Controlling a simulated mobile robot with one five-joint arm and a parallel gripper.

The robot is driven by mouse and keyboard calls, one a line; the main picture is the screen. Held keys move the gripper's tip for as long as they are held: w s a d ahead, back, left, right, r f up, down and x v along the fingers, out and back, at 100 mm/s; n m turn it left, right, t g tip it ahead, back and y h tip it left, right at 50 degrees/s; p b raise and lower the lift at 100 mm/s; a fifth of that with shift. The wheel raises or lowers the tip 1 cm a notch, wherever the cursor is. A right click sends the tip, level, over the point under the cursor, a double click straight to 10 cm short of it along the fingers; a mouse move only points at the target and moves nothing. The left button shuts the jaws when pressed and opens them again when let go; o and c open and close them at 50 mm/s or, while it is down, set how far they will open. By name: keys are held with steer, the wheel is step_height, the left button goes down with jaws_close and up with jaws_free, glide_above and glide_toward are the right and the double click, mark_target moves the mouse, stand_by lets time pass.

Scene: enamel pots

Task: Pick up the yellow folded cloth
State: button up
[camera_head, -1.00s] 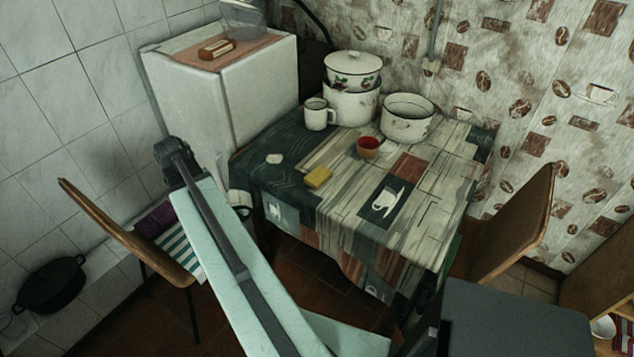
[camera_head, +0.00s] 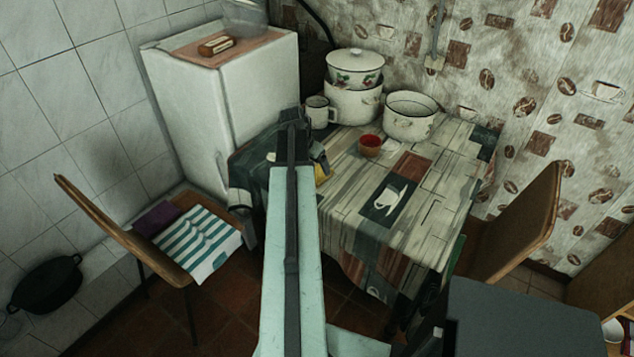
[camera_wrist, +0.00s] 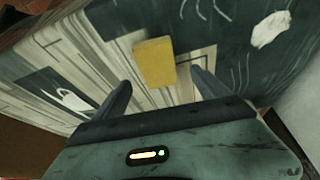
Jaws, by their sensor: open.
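The yellow folded cloth (camera_wrist: 154,62) lies on the patterned tablecloth (camera_wrist: 105,35), seen in the wrist view ahead of my gripper, between the lines of its two fingers. In the head view only a small yellow part (camera_head: 322,172) shows beside my arm; the rest is hidden behind it. I cannot tell the exact height of the fingers above the table.
A red bowl (camera_head: 369,145), a white mug (camera_head: 320,113), stacked enamel pots (camera_head: 352,103) and an open pot (camera_head: 410,117) stand towards the back of the table. Chairs (camera_head: 130,235) flank the table.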

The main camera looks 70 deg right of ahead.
mark_target(318, 172)
steer(key=shift+b+x, duration=2.25)
steer(key=shift+x, duration=0.2)
steer(key=shift+a+f, duration=0.15)
steer(key=shift+f, duration=0.2)
steer(key=c, duration=1.5)
steer(key=shift+o, duration=0.2)
steer(key=shift+r, duration=0.1)
